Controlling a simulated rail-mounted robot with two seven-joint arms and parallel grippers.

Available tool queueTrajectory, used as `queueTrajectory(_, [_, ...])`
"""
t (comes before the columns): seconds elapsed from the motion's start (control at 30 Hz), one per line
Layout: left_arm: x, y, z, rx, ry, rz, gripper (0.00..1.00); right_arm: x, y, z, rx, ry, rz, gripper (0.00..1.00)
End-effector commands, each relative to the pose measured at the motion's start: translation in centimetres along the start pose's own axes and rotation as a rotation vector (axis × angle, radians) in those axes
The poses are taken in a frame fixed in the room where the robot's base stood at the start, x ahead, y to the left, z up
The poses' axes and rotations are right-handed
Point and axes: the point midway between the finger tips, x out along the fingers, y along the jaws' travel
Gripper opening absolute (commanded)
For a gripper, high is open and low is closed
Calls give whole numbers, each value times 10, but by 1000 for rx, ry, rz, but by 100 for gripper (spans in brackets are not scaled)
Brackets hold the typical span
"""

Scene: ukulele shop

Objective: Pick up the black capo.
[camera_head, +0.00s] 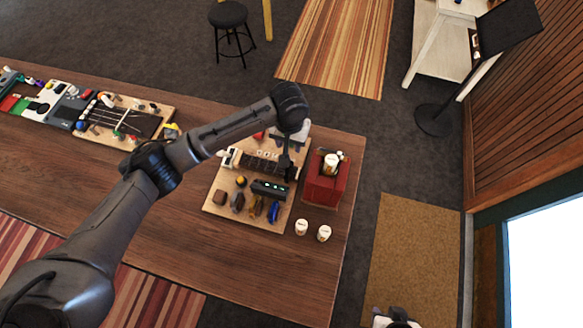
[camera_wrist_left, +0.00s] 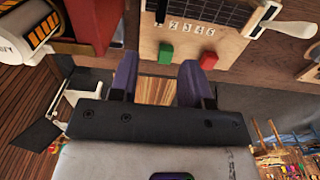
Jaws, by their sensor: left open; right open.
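A wooden board (camera_head: 215,208) on the counter carries a row of small clip-like things along its near edge. One of them, a dark one (camera_head: 238,202), looks like the black capo, but it is too small to be sure. A brown one, a golden-brown one and a blue one (camera_head: 273,211) lie in the same row. My left gripper (camera_head: 287,170) hangs over the board's right part, beyond the row. In the left wrist view its two fingers (camera_wrist_left: 158,78) are apart with nothing between them. My right gripper (camera_head: 396,318) shows only partly at the bottom edge, away from the counter.
A red box (camera_head: 324,188) stands right of the board, with two white cups (camera_head: 312,229) nearby. A black device (camera_head: 270,190) lies on the board. The counter's near left is clear.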

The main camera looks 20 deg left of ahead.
Motion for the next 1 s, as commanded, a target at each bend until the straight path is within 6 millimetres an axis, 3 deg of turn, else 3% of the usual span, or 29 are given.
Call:
queueTrajectory(0.4, [64, 0, 1, -20, -1, -1, 44, -5, 0, -2, 0, 1, 0, 43])
queueTrajectory(0.77, [87, 0, 1, -19, 1, -1, 44, -7, 3, -2, -9, 0, 7, 43])
queueTrajectory(1.0, [116, -3, 6, -18, 0, -2, 44, -16, 3, -5, -9, 0, 7, 43])
